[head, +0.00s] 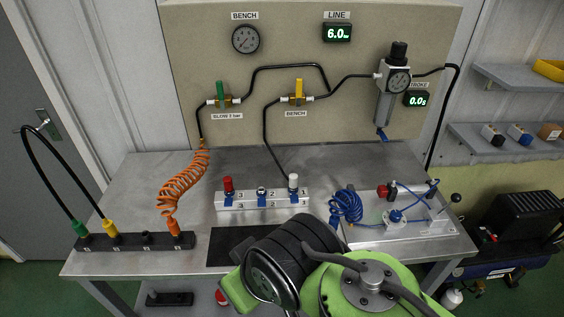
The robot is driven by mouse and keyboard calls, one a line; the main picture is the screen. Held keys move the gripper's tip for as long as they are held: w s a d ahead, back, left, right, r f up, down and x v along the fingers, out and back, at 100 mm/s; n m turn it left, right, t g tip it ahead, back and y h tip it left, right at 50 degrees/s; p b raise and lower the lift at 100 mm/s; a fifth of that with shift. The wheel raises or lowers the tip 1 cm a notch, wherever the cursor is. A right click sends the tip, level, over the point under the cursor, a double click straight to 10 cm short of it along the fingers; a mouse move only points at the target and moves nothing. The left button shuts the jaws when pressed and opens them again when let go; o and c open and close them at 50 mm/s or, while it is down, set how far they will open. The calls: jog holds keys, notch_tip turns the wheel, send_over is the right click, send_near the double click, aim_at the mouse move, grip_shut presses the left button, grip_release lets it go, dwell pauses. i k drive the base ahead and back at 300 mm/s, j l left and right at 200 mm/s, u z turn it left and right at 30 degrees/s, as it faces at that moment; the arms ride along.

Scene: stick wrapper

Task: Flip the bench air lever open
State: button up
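The bench air lever (299,87) is a yellow handle on a brass valve on the beige back panel, above a label reading BENCH (296,114). The handle stands upright, across the roughly level run of the valve body. A black hose runs from the valve's left side down to the bench, and another leaves its right side. A similar valve with an upright green lever (220,90) sits to the left, labelled SLOW 2 bar. My arm shows at the bottom centre, well below the levers. My gripper's fingers do not show. Nothing touches the yellow lever.
The metal bench (330,167) holds a white valve block (262,199), a coiled blue hose (346,207) and a fixture plate (400,233). An orange coiled hose (183,180) hangs at left. The LINE display (337,33) reads 6.0. A regulator (384,105) is at right. Space before the yellow lever is clear.

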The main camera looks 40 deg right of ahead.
aim_at(298, 81)
jog(key=z, duration=0.8)
